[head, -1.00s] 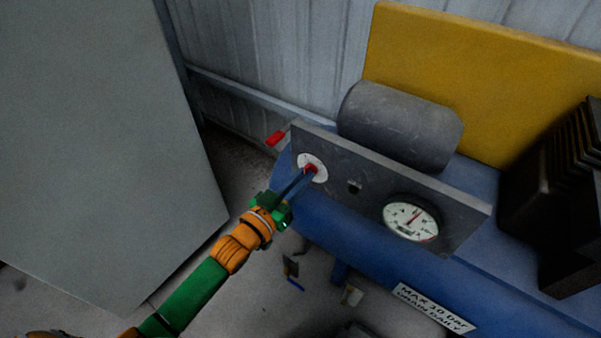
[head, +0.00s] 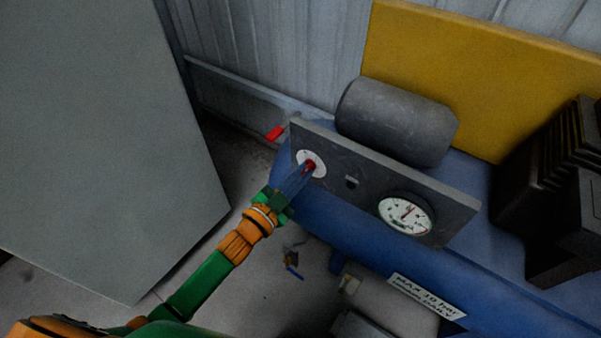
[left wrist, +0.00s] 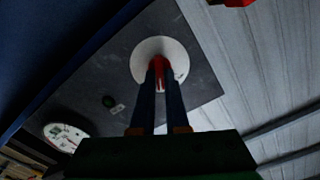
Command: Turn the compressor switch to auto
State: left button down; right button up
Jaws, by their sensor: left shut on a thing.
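The compressor switch is a red knob (head: 310,166) on a round white dial plate (head: 318,170) at the left end of the grey panel (head: 365,180). My left gripper (head: 305,172) reaches it from the lower left, with its blue fingers shut on the red knob. In the left wrist view the fingers (left wrist: 158,80) close around the red knob (left wrist: 157,66) in front of the white dial plate (left wrist: 172,48). The fingers hide part of the knob and the dial marks, so its setting cannot be read. My right gripper is not in view.
A pressure gauge (head: 406,214) is at the panel's right end. A red handle (head: 275,133) sticks out behind the panel's left edge. The blue tank (head: 350,235) lies below, a grey motor cylinder (head: 395,120) behind. A grey cabinet (head: 90,130) stands left.

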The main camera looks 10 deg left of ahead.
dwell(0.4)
pick_arm(q)
jog(key=c, duration=0.9)
grip_release()
jog(key=shift+s, duration=0.1)
jog(key=v, duration=0.7)
jog(key=shift+p, duration=0.4)
